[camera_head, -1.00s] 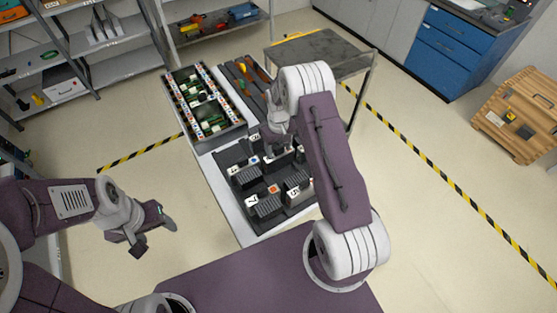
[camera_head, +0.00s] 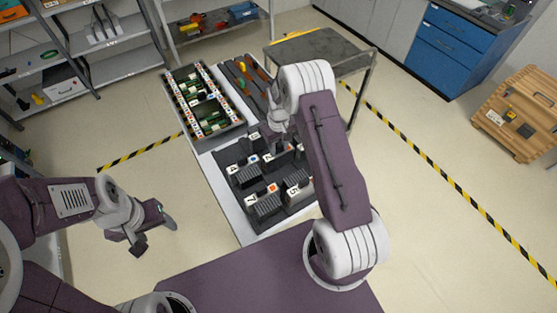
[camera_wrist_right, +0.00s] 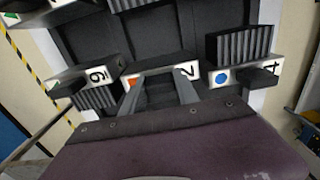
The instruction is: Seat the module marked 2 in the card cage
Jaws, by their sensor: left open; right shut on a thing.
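The module marked 2 (camera_wrist_right: 190,72) shows its white front strip with an orange square in the right wrist view. My right gripper (camera_wrist_right: 167,92) is shut on it; its two fingers reach over the strip's middle. The module sits between the modules marked 6 (camera_wrist_right: 97,75) and 4 (camera_wrist_right: 275,67); I cannot tell whether it is lifted. In the head view my right gripper (camera_head: 279,146) is over the dark module tray (camera_head: 228,157), and the arm hides part of it. The card cage (camera_head: 243,126) is beyond the tray. My left gripper (camera_head: 156,236) is open, empty, over the floor.
Modules marked 7 (camera_head: 264,205) and 5 (camera_head: 296,181) stand in the tray's near part. A tool tray (camera_head: 229,72) lies beside the cage. A grey cart (camera_head: 325,50) stands behind my right arm.

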